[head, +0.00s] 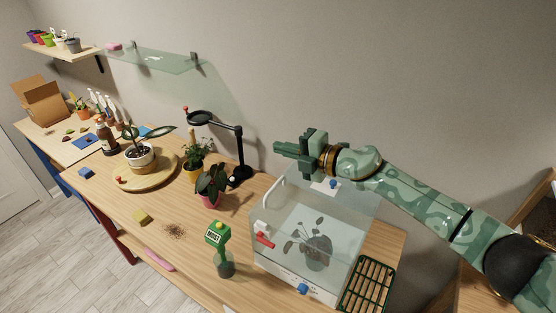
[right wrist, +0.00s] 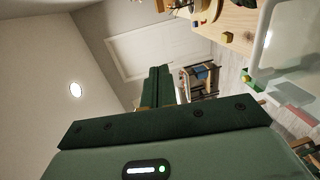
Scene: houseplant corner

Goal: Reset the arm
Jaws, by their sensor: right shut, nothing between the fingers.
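My right arm (head: 425,192), in green camouflage, reaches in from the right side of the head view. Its gripper (head: 280,147) is raised above the back of the clear box (head: 290,228) and points left. The gripper is shut and empty. In the right wrist view its dark green fingers (right wrist: 160,85) are together, with nothing between them. It looks apart from the box and the wall behind, though the exact gap is hard to judge. My left gripper does not show in either view.
The clear box holds a plant (head: 314,246). A black stand (head: 240,158) rises behind. A round wooden board (head: 150,178) holds a white-potted plant.

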